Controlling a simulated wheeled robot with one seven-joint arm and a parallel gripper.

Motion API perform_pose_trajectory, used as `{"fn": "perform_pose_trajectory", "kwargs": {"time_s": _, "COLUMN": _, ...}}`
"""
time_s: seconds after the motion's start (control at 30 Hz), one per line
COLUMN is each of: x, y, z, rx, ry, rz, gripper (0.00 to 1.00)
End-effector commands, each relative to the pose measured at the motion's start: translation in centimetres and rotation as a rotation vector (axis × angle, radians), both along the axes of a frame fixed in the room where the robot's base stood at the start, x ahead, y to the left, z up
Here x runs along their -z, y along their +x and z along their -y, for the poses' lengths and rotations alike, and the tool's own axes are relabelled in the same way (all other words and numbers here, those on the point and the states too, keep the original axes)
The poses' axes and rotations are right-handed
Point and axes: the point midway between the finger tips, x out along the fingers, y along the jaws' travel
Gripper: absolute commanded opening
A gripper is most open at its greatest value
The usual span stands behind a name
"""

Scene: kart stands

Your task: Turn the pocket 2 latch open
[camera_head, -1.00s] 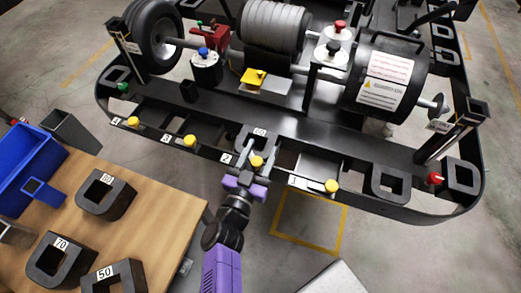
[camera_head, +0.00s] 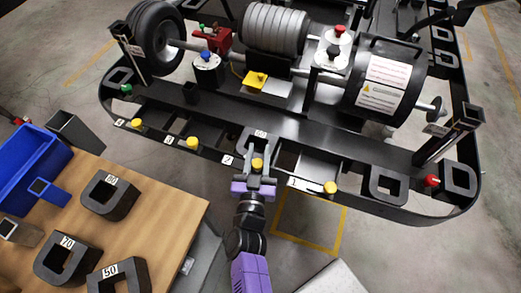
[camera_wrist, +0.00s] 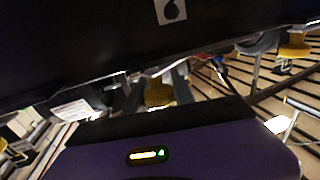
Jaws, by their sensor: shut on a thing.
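The pocket 2 latch has a yellow knob (camera_head: 257,163) on the front rail of the black kart stand, right of the "2" label (camera_head: 227,160). My gripper (camera_head: 258,170) is at this knob, its fingers shut on it. The knob also shows between the dark fingers in the wrist view (camera_wrist: 158,93), partly hidden by them and by a dark edge above. A dark U-shaped weight (camera_head: 245,142) with a white label sits in the pocket just behind the knob. The latch's turned angle cannot be told.
Other yellow knobs stand along the rail at left (camera_head: 192,142) and right (camera_head: 330,187). A wooden table (camera_head: 150,215) with several U-shaped weights and a blue bin (camera_head: 30,160) is at left. Floor in front of the rail is free at right.

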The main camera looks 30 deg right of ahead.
Motion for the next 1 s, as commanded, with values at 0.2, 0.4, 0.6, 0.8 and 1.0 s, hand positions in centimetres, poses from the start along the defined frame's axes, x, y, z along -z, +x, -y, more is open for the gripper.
{"fn": "perform_pose_trajectory", "kwargs": {"time_s": 0.2, "x": -0.4, "y": 0.3, "z": -0.5, "rx": -0.148, "ry": -0.007, "rz": 0.003, "gripper": 0.00}}
{"fn": "perform_pose_trajectory", "kwargs": {"time_s": 0.4, "x": -0.3, "y": 0.5, "z": -0.8, "rx": -0.250, "ry": -0.006, "rz": 0.003, "gripper": 0.00}}
{"fn": "perform_pose_trajectory", "kwargs": {"time_s": 0.6, "x": -0.3, "y": 0.6, "z": -1.0, "rx": -0.337, "ry": -0.005, "rz": 0.003, "gripper": 0.00}}
{"fn": "perform_pose_trajectory", "kwargs": {"time_s": 0.8, "x": -0.2, "y": 0.6, "z": -1.3, "rx": -0.414, "ry": -0.004, "rz": 0.003, "gripper": 0.00}}
{"fn": "perform_pose_trajectory", "kwargs": {"time_s": 1.0, "x": -0.2, "y": 0.7, "z": -1.5, "rx": -0.478, "ry": -0.004, "rz": 0.003, "gripper": 0.00}}
